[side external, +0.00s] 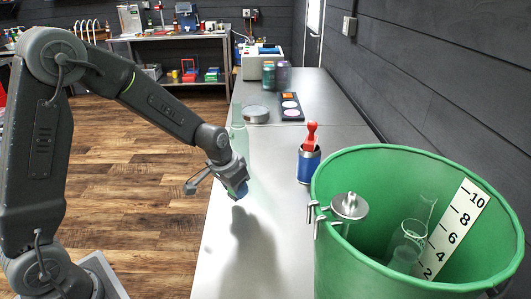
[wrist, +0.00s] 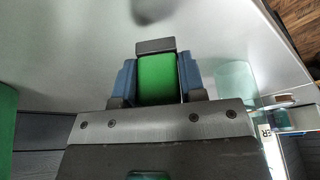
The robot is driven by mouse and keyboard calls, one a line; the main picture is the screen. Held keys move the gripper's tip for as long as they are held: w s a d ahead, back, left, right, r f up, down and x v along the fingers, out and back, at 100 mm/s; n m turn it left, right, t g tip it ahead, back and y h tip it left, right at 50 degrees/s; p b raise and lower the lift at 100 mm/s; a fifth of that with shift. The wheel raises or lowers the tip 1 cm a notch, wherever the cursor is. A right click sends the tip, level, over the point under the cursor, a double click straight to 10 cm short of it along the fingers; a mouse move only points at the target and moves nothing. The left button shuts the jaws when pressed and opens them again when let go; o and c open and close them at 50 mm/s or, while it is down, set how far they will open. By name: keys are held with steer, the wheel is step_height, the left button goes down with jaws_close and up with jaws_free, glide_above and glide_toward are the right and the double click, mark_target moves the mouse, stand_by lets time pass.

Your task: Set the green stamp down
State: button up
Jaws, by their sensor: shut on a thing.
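The green stamp (wrist: 157,80) sits between the blue fingers of my gripper (wrist: 157,70) in the wrist view, with a dark grey piece at its far end. My gripper is shut on it. In the side view my gripper (side external: 237,190) hangs over the near part of the grey metal bench (side external: 285,262), left of the green bucket. A shadow falls on the bench below it, and the gripper looks clear of the surface. The stamp cannot be made out in the side view, where the gripper hides it.
A large green bucket (side external: 340,250) with a number scale stands at the right. A blue can (side external: 308,168) holding a red-handled item (side external: 311,138) stands beside it. A tall clear glass cylinder (side external: 238,138) stands behind my gripper. The bench between gripper and bucket is bare.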

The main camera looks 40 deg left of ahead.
steer(key=w+a+r+n+y, duration=0.1)
steer(key=w+a+r+n, duration=0.15)
steer(key=a, duration=0.65)
steer(key=w+a+r+n, duration=0.2)
steer(key=w+a, duration=0.1)
steer(key=a, duration=0.7)
steer(key=w+a+r+m+h, duration=0.15)
steer(key=w+r+m, duration=0.35)
steer(key=w+m, duration=0.5)
steer(key=n, duration=0.1)
glide_above(269, 151)
steer(key=shift+h, duration=0.25)
steer(key=f, duration=0.7)
steer(key=shift+s+a+f, duration=0.1)
steer(key=shift+s+a, duration=0.05)
steer(key=shift+s, duration=0.15)
steer(key=shift+f, duration=1.95)
steer(key=shift+f, duration=0.1)
steer(key=o, duration=0.9)
steer(key=shift+o, duration=0.2)
steer(key=v, duration=1.2)
